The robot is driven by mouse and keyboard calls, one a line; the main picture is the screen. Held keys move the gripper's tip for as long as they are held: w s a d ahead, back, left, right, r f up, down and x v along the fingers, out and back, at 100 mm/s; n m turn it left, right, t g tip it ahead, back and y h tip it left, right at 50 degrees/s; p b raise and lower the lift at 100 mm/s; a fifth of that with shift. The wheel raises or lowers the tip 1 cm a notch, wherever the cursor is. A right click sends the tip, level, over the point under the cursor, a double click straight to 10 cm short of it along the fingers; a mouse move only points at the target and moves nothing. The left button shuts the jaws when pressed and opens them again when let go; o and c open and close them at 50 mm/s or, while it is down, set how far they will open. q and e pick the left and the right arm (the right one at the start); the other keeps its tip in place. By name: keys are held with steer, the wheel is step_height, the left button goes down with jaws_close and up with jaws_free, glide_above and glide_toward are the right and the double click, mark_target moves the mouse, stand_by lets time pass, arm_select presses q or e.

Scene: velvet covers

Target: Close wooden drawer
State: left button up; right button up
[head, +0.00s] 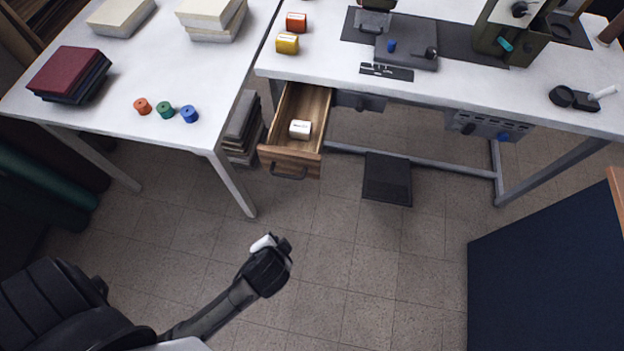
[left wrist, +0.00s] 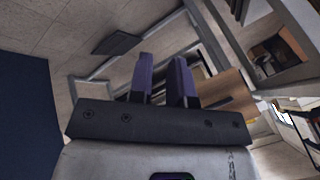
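The wooden drawer (head: 291,160) is pulled out from under the left end of the white sewing table, with a black handle on its front. A small white labelled spool or box (head: 300,129) lies inside it. My left gripper (head: 277,244) is over the floor, in front of the drawer and apart from it. In the left wrist view my left gripper (left wrist: 162,72) has its two fingers apart with nothing between them. The drawer's wood (left wrist: 228,82) shows tilted behind the fingers, partly hidden. My right gripper is in neither view.
The sewing table (head: 330,75) bears thread spools and a sewing machine. A side table (head: 150,70) at left holds books and small spools. A black pedal (head: 387,178) lies on the floor right of the drawer. A dark blue panel (head: 540,270) stands at right. Floor before the drawer is clear.

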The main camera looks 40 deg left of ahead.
arm_select(q)
steer(key=w+m+t+y, duration=0.1)
steer(key=m, duration=0.1)
steer(key=w+m+t+y, duration=0.1)
steer(key=m+y, duration=0.1)
steer(key=m, duration=0.1)
steer(key=w+m+t+y, duration=0.1)
steer(key=m+t, duration=0.1)
steer(key=shift+w+a+r+m, duration=0.2)
steer(key=shift+a+m, duration=0.1)
jaws_close()
steer(key=m+t, duration=0.8)
steer(key=m, duration=1.2)
glide_toward(314, 168)
steer(key=shift+h, duration=0.4)
steer(key=b+x, duration=0.3)
steer(key=x, duration=0.4)
steer(key=shift+w+a+r, duration=0.15)
steer(key=shift+a, duration=0.1)
